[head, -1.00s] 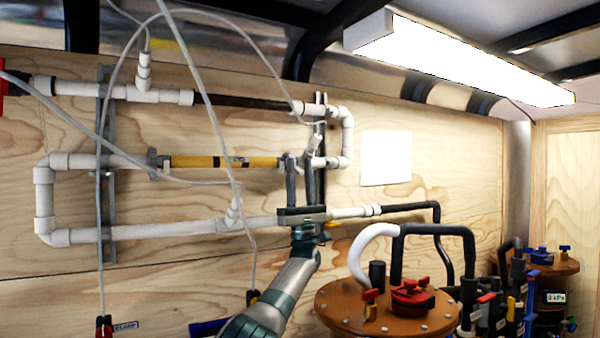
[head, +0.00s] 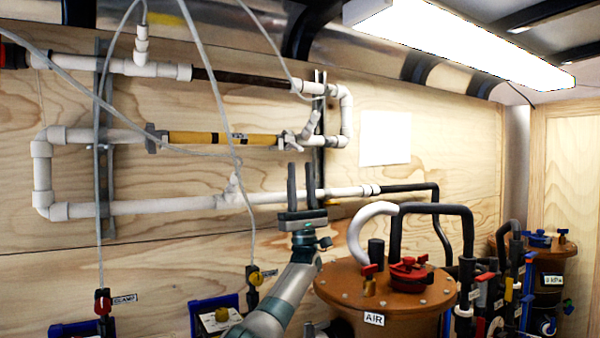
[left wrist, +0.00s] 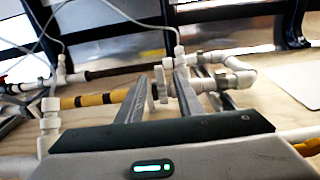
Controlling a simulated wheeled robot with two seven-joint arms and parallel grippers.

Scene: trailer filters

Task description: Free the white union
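A white fitting with a short slanted branch (head: 305,136) joins the right end of the yellow banded tube (head: 222,138) on the wall piping. I cannot tell for sure that this is the white union. A white ringed joint (head: 371,190) sits on the lower pipe, further right. My left gripper (head: 301,178) is open and empty, below the branched fitting and in front of the lower pipe. In the left wrist view, a pale disc-like fitting (left wrist: 161,84) shows between the spread fingers, with no contact visible. My right gripper is not in view.
Thin grey hoses (head: 205,90) hang across the piping. A brown-lidded tank labelled AIR (head: 385,283) with black and white hose loops stands right of my arm. Blue boxes (head: 213,316) stand low at the left. The wall around the white sheet (head: 385,138) is clear.

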